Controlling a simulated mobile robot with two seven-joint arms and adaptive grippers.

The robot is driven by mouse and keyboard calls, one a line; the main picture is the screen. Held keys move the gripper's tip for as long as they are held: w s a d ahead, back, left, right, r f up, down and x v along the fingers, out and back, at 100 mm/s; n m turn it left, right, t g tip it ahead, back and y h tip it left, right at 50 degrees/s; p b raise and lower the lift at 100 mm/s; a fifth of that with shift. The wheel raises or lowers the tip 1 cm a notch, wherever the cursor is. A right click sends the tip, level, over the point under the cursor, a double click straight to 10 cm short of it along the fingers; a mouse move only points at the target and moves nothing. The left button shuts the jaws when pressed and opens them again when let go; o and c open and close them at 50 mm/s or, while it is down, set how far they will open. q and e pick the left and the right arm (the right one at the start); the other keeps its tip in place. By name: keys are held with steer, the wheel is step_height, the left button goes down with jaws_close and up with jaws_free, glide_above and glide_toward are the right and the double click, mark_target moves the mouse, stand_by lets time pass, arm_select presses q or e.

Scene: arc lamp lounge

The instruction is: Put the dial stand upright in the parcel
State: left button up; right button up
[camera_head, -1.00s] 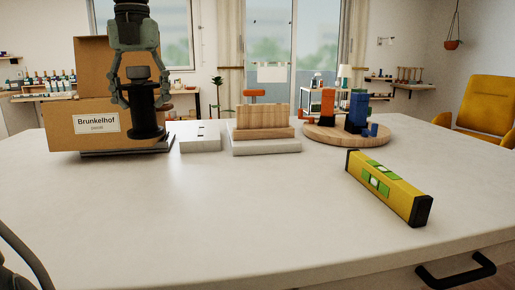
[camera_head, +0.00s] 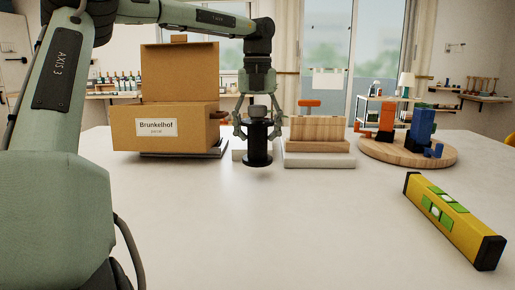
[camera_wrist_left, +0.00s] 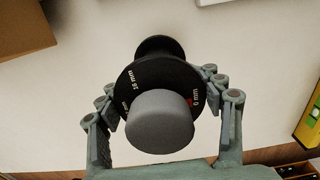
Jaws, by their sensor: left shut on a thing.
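The dial stand (camera_head: 257,151) is a black spool-like piece with a round base, a marked disc and a grey knob on top. My left gripper (camera_head: 258,131) comes down from above, shut on its upper part. The stand looks upright, right of the parcel and in front of a pale block; whether its base touches the table is unclear. In the left wrist view, the fingers sit on both sides of the marked disc (camera_wrist_left: 140,82). The parcel (camera_head: 194,132) is an open cardboard box with a raised rear flap and a "Brunkelhof" label. Its inside is hidden. My right gripper is out of view.
A wooden block on a white base (camera_head: 320,160) stands right of the stand. Further right is a round wooden board (camera_head: 386,155) with orange and blue pieces. A yellow spirit level (camera_head: 453,216) lies front right. The front middle of the table (camera_head: 300,225) is clear.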

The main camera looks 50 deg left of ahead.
mark_target(257, 150)
arm_select(q)
steer(key=shift+f, duration=1.85)
steer(key=shift+f, duration=0.15)
steer(key=o, duration=1.7)
